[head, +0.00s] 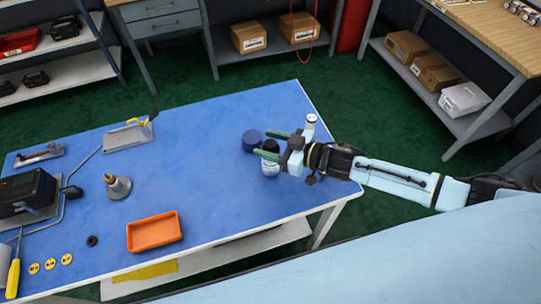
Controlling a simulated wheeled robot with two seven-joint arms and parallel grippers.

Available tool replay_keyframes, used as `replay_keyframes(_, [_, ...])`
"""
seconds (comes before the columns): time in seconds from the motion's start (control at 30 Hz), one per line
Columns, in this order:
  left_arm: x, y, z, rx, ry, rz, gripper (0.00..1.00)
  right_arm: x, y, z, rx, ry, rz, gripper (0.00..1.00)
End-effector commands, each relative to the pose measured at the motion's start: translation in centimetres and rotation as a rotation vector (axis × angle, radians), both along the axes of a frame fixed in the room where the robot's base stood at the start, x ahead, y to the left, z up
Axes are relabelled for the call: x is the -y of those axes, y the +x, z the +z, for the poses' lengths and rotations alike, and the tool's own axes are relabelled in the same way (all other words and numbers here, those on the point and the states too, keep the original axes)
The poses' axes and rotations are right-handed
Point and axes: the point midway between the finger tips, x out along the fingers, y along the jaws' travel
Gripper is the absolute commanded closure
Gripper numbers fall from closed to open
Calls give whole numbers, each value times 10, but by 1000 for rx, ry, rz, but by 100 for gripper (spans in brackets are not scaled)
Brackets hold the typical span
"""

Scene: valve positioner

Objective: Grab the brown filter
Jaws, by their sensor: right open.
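My right gripper (265,144) reaches in from the right over the blue table's right part. Its two green fingers are apart and point left. A small container with a dark top (271,146) and a pale body (270,168) stands upright at the fingers. Its dark top shows between them, and I cannot tell whether they touch it. A dark blue round container (251,140) stands just left of the fingertips. A white container (311,121) stands behind the gripper. No clearly brown filter stands out at this size. My left gripper is not in view.
The blue table (205,150) is clear left of the containers. Shelves with boxes stand behind.

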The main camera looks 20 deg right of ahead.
Motion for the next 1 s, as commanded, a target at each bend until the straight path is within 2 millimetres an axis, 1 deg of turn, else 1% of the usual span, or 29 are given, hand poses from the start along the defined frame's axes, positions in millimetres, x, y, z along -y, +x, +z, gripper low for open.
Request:
replay_keyframes(0.13, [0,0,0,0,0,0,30,1,0,0,0,-2,-1,47])
replay_keyframes(0.17, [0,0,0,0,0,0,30,1,0,0,0,-2,-1,49])
replay_keyframes(0.5, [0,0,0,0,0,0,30,1,0,0,1,-1,-1,93])
replay_keyframes(0.57, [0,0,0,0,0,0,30,1,0,0,1,-1,-1,100])
replay_keyframes(0.87, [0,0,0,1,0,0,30,1,0,1,1,-1,-1,100])
replay_keyframes(1.0, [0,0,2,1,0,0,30,1,1,10,2,-2,0,100])
